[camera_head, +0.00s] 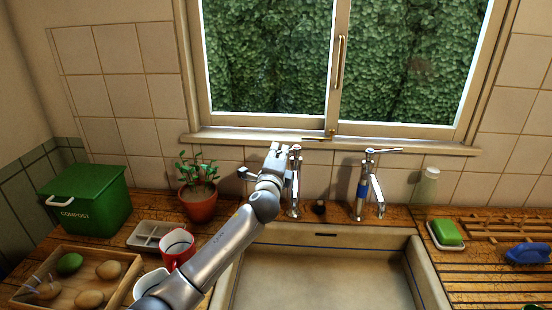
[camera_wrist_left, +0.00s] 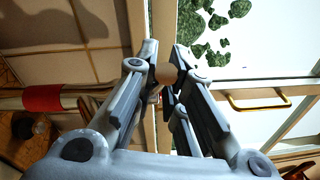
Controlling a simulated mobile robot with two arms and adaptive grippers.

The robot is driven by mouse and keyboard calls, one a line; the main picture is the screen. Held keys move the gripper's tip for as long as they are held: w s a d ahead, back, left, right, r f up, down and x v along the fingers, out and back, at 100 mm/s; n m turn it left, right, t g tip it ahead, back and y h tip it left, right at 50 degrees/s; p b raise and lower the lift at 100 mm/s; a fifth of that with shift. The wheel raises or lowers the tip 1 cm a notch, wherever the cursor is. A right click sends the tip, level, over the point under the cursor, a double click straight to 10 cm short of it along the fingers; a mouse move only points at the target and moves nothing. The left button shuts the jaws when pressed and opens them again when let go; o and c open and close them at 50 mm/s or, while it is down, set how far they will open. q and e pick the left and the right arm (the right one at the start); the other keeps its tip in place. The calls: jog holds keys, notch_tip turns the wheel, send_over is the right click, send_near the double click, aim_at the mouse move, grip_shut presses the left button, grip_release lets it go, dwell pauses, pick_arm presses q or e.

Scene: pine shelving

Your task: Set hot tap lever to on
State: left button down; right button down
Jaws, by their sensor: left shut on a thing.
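The hot tap (camera_head: 294,182) is the left chrome tap behind the sink. A red band (camera_wrist_left: 42,98) shows on its body in the left wrist view. My left gripper (camera_head: 277,148) is at the top of this tap, on its left side. Its fingers are shut on the hot tap lever, which they mostly hide. A small round tan end (camera_wrist_left: 166,73) shows between the fingers in the left wrist view. I cannot tell the lever's exact angle. My right gripper is not in view.
A second tap (camera_head: 361,187) with a blue band stands to the right, its lever pointing right. A dark plug (camera_head: 319,207) lies between the taps. The sink (camera_head: 320,280) is in front. A potted plant (camera_head: 198,200) and red mug (camera_head: 178,250) stand left of my arm.

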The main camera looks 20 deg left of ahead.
pick_arm(q)
jog(key=shift+s+d+f+y, duration=0.1)
jog(key=shift+d+f+y, duration=0.1)
jog(key=shift+y, duration=0.1)
jog(key=shift+s+d+r+n+g+y+b, duration=0.1)
jog(key=shift+d+r+n+g+y+b, duration=0.1)
jog(key=shift+n+g+y+b, duration=0.3)
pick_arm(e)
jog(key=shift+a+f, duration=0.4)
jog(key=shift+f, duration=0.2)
pick_arm(q)
jog(key=c, duration=1.5)
grip_release()
jog(key=v, duration=1.2)
jog(key=shift+f, duration=0.3)
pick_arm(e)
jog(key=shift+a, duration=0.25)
pick_arm(q)
jog(key=shift+a, duration=0.1)
